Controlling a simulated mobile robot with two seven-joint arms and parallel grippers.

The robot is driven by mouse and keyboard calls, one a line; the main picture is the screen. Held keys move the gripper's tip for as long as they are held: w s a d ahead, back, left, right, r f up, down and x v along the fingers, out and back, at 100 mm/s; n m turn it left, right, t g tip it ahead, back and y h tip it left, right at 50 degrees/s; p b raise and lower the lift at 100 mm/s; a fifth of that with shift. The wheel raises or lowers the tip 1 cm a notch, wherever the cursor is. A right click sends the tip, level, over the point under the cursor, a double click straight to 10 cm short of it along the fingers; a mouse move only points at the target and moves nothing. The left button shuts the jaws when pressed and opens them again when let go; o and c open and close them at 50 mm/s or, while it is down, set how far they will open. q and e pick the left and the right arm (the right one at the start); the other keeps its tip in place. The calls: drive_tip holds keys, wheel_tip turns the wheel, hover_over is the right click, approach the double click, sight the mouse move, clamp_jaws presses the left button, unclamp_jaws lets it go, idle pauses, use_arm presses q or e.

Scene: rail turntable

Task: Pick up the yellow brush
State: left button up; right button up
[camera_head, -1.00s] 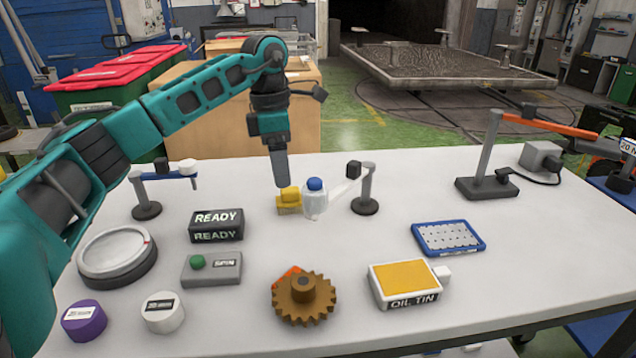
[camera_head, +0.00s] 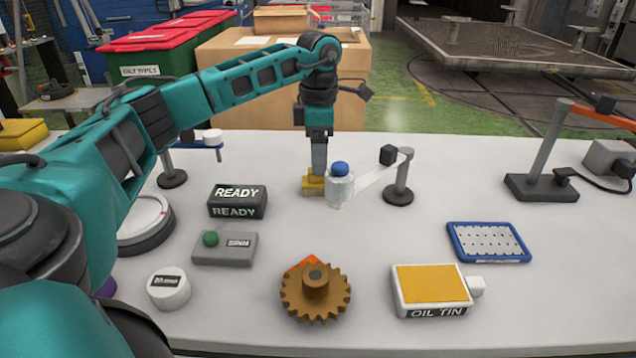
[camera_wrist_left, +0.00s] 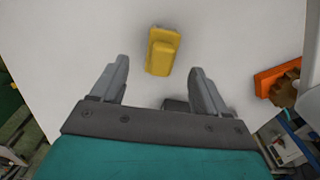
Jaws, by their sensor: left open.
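The left gripper (camera_wrist_left: 157,78) is open and empty there. My right gripper is not in view.
The READY box (camera_head: 237,200), brown gear (camera_head: 316,293) and oil tin (camera_head: 432,288) sit nearer.

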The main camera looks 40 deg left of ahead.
sight(318, 180)
use_arm(q)
wheel_tip(318, 180, down, 5)
drive_tip(key=shift+s+r, duration=0.1)
drive_tip(key=c, duration=1.2)
